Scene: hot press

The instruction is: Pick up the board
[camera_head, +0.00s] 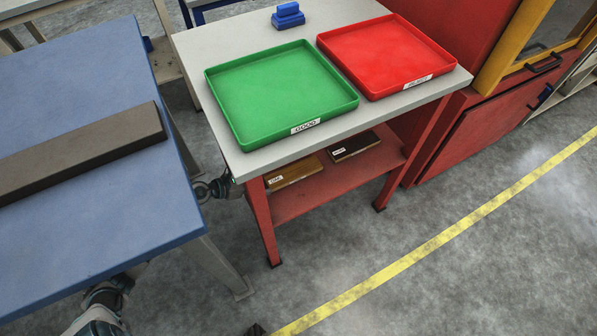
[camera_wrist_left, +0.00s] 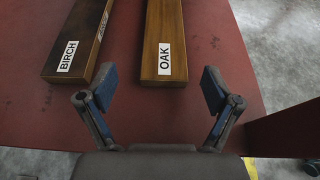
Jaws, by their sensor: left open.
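Two boards lie on the red lower shelf (camera_head: 310,190) of the workbench. The light brown board labelled OAK (camera_head: 297,169) is nearer, and it shows in the left wrist view (camera_wrist_left: 166,30) with its near end toward me. The dark board labelled BIRCH (camera_head: 357,144) also shows in the wrist view (camera_wrist_left: 82,35), left of the oak one. My left gripper (camera_wrist_left: 158,82) is open and empty. Its two fingers stand apart on either side of the oak board's near end, and no contact shows. In the head view the bench partly hides this gripper (camera_head: 226,183). My right gripper is not identifiable.
A green tray labelled GOOD (camera_head: 212,78) and a red tray (camera_head: 323,44) sit on the grey bench top above the shelf. Red bench legs (camera_head: 261,222) flank the shelf opening. A blue table (camera_head: 110,225) with a long dark beam (camera_head: 85,147) is at left.

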